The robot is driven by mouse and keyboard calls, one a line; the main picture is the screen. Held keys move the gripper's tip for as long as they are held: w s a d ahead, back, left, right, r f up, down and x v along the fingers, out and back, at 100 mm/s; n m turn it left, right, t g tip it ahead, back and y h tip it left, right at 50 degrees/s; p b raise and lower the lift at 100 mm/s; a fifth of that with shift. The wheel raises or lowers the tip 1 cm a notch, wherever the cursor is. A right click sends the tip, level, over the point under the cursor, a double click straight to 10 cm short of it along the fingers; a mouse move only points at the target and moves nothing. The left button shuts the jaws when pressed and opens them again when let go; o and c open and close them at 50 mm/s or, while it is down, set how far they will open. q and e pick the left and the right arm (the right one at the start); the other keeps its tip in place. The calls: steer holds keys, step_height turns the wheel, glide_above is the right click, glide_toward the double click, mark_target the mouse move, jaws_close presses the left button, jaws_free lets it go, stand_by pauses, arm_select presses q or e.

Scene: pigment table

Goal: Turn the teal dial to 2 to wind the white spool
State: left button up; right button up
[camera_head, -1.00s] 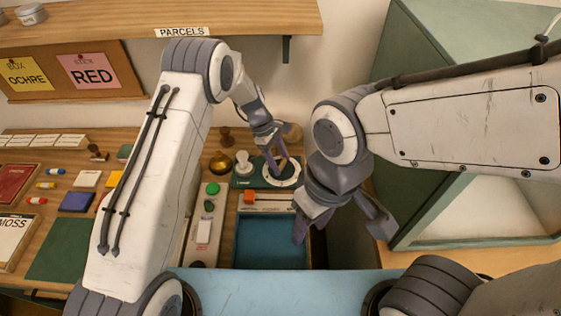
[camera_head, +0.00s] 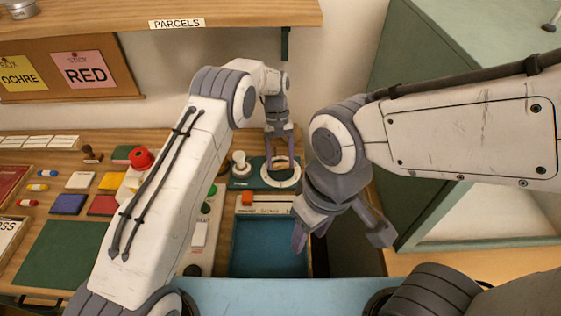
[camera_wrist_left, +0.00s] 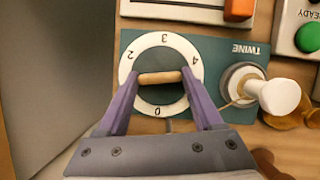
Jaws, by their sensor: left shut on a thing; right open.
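The teal dial (camera_wrist_left: 158,97) has a white ring marked 0, 2, 3 and 4, with the 1 hidden, and a tan wooden bar (camera_wrist_left: 160,78) across it. It sits on a teal plate (camera_wrist_left: 215,50) labelled TWINE. My left gripper (camera_wrist_left: 158,79) is shut on the bar, one purple finger at each end. The bar lies roughly level in the left wrist view, its left end below the 2. The white spool (camera_wrist_left: 277,96) stands beside the dial with a bit of thread on it; it also shows in the head view (camera_head: 241,160). My right gripper (camera_head: 340,238) is open and empty.
A tray with a blue floor (camera_head: 268,250) lies in front of the dial, with an orange slider (camera_head: 247,198) at its back edge. A box with a green button (camera_wrist_left: 308,38) is next to the plate. A green cabinet (camera_head: 430,210) stands at the right.

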arm_select(q)
steer(key=m+y, duration=0.1)
steer(key=m, duration=0.3)
steer(key=shift+d+m+y+b, duration=0.15)
steer(key=shift+m+y+b, duration=0.15)
steer(key=shift+y, duration=0.1)
steer(key=shift+m+t+y, duration=0.4)
steer(key=shift+m+y, duration=0.4)
steer(key=shift+m, duration=1.1)
steer(key=o, duration=1.4)
steer(key=shift+c, duration=0.2)
steer(key=b+v, duration=0.1)
steer(key=v, duration=0.4)
steer(key=shift+d+r, duration=0.1)
steer(key=shift+r, duration=0.1)
steer(key=shift+v, duration=1.05)
